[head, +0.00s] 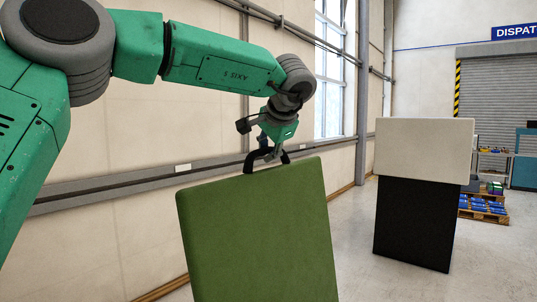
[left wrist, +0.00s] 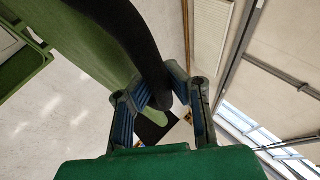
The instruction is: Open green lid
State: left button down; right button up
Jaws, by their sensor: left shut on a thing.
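The green lid (head: 260,235) stands tilted up, close to upright, in the lower middle of the head view. A dark curved handle (head: 248,166) sits at its top edge. My left gripper (head: 268,153) is at this handle. In the left wrist view the green lid (left wrist: 100,55) runs along the left, and the fingers of my left gripper (left wrist: 165,88) are closed around the thick dark handle (left wrist: 148,50). What lies below the lid is out of the head view. My right gripper is in neither view.
A black box with a pale top (head: 425,148) stands apart on the right. A wall with a grey rail (head: 110,187) runs behind the lid. Shelves and a pallet with blue items (head: 483,208) are far right. The floor between lid and black box is clear.

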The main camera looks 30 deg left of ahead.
pick_arm(q)
jog(key=c, duration=1.5)
grip_release()
jog(key=shift+w+a+r, duration=0.1)
jog(key=shift+a+r, duration=0.15)
jog(key=shift+r, duration=0.2)
jog(key=shift+a+f, duration=0.1)
jog(key=shift+f, duration=0.15)
jog(key=shift+d+f, duration=0.15)
jog(key=shift+d, duration=0.05)
jog(key=v, duration=1.2)
jog(key=shift+f, duration=0.1)
jog(key=shift+a, duration=0.1)
